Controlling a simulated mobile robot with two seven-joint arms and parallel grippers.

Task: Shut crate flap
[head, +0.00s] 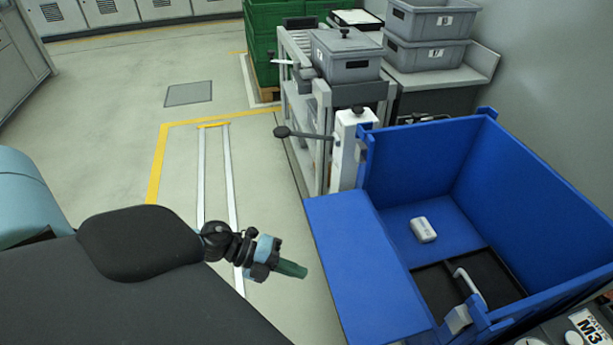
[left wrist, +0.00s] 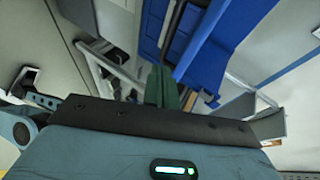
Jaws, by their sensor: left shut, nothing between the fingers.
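The blue crate (head: 530,185) stands at the right in the head view, open at the top. Its flap (head: 365,270) hangs folded outward on the crate's left side, a flat blue panel. Inside the crate are a small white item (head: 423,230) and a black area with a light handle. My left gripper (head: 292,269) is to the left of the flap, apart from it, with its green fingers shut and empty. In the left wrist view the green fingers (left wrist: 162,87) are together, with blue crate panels (left wrist: 215,35) beyond them. My right gripper is not in view.
A grey frame with a lidded grey bin (head: 345,65) stands behind the crate, with a black-knobbed lever (head: 283,132) sticking out left. Green crates (head: 262,50) and stacked grey bins (head: 427,55) are farther back. The floor at the left is clear.

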